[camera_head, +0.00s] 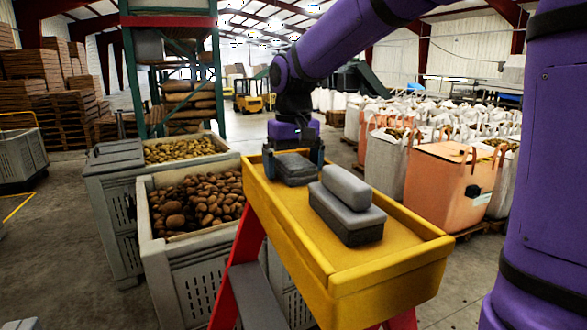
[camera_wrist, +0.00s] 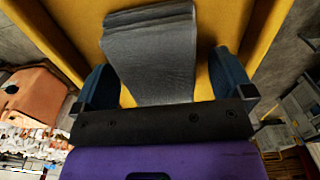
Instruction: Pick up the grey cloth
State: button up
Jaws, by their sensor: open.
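The grey cloth (camera_head: 296,170) lies folded on the yellow tray (camera_head: 395,258) on the red-legged stand, near the tray's far end. In the wrist view the cloth (camera_wrist: 155,55) shows as a layered grey fold on the yellow surface. My gripper (camera_head: 293,161) is open at the cloth. In the wrist view its two blue fingers (camera_wrist: 160,72) stand on either side of the cloth, with yellow visible between each finger and the cloth. The cloth's end nearest my palm is hidden behind the dark gripper body.
The tray has raised rims. A crate of potatoes (camera_head: 165,258) stands left of the stand, and an orange bag (camera_head: 440,190) stands to the right.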

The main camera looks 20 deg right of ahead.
jog(key=c, duration=1)
jog(key=shift+r, duration=0.1)
